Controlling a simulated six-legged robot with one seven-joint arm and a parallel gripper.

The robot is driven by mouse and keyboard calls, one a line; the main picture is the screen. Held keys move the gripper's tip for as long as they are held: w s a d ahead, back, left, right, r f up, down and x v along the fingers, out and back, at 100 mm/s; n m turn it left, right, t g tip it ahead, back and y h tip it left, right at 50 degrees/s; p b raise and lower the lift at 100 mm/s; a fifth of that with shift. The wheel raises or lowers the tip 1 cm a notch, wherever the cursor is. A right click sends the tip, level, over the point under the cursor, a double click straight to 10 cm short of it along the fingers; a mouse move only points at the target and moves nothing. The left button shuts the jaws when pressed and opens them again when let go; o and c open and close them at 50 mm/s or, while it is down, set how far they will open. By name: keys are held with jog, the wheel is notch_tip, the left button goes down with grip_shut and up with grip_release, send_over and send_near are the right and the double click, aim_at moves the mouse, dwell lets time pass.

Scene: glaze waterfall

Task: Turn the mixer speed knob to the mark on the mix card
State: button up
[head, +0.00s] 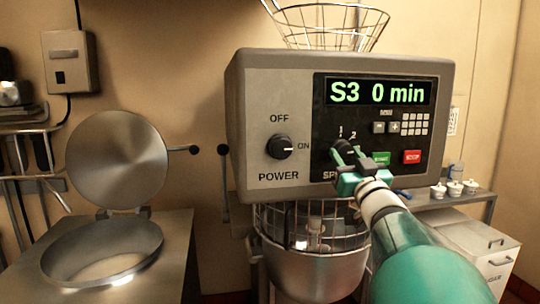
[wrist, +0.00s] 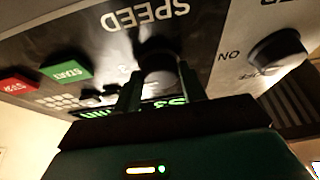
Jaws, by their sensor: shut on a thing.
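The black mixer speed knob (head: 343,147) is on the dark panel of the mixer head (head: 240,95), below the display (head: 375,92), which reads "S3 0 min". Marks 1 and 2 show above the knob; the other marks are hidden by my gripper. My gripper (head: 350,156) is shut on the speed knob, with one green finger on each side. In the wrist view the knob (wrist: 160,66) sits between the two fingers, under the upside-down word SPEED. A small white paper (head: 452,121) hangs on the right wall; its writing is too small to read.
The power knob (head: 280,147) is left of the speed knob, its pointer towards ON. A green START button (head: 381,159) and a red STOP button (head: 412,157) are close on the right. The wire-guarded bowl (head: 315,270) is below. An open-lidded steel vessel (head: 105,252) stands left.

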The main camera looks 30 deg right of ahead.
jog(key=shift+w+n+y, duration=0.1)
jog(key=shift+n+y, duration=0.3)
jog(key=shift+n, duration=0.1)
jog(key=n+y, duration=0.1)
jog(key=n, duration=0.1)
jog(key=n+y, duration=0.1)
jog(key=n, duration=0.2)
jog(key=shift+d+y, duration=0.15)
jog(key=shift+y, duration=0.15)
jog(key=n+y, duration=0.1)
jog(key=n, duration=0.2)
jog(key=n+y, duration=0.1)
jog(key=n, duration=0.2)
jog(key=shift+d+g, duration=0.15)
jog(key=shift+g, duration=0.15)
jog(key=shift+r+y, duration=0.1)
jog(key=shift+y, duration=0.3)
jog(key=o, duration=1)
jog(key=shift+w+d, duration=0.15)
jog(key=shift+c, duration=0.2)
jog(key=shift+s, duration=0.3)
